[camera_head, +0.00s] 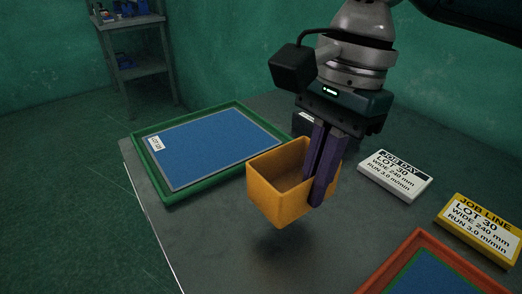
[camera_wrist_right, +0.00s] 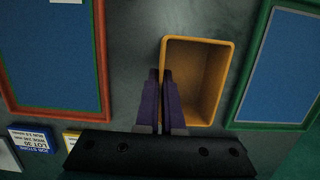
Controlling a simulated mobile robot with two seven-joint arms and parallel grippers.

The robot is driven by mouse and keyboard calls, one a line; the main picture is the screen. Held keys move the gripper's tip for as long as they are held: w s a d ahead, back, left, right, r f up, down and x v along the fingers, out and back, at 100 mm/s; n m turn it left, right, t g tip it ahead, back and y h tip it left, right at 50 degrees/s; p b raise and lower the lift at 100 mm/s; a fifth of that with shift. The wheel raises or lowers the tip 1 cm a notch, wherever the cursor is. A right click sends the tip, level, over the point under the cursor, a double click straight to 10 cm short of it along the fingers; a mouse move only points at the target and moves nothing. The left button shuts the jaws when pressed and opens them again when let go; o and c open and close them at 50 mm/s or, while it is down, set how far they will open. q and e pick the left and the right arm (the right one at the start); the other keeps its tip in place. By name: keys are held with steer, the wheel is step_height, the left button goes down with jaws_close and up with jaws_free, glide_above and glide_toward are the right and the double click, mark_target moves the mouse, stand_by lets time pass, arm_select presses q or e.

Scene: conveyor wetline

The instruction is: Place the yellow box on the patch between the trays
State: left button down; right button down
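The yellow box (camera_head: 279,197) is an open-topped orange-yellow bin, held above the grey table with a shadow beneath it. My right gripper (camera_head: 318,190) has its purple fingers closed on the box's right wall; the wrist view shows the fingers (camera_wrist_right: 163,98) at one wall of the box (camera_wrist_right: 195,80). A green-rimmed tray (camera_head: 163,188) with a blue sheet lies left of the box. A red-orange-rimmed tray (camera_head: 417,238) with a blue inside is at bottom right, partly cut off. No marked patch stands out on the bare table between them. My left gripper is not in view.
A white JOB DAY block (camera_head: 395,178) and a yellow JOB LINE block (camera_head: 481,228) lie on the table (camera_head: 225,240) to the right. A blue-labelled block (camera_wrist_right: 35,140) shows in the wrist view. A shelf (camera_head: 135,70) stands at back left.

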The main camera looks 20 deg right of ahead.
mark_target(310, 210)
step_height(310, 210, down, 6)
steer(key=shift+r+b, duration=0.2)
steer(key=shift+b, duration=0.45)
steer(key=c, duration=1.1)
jaws_free()
steer(key=shift+o, duration=0.2)
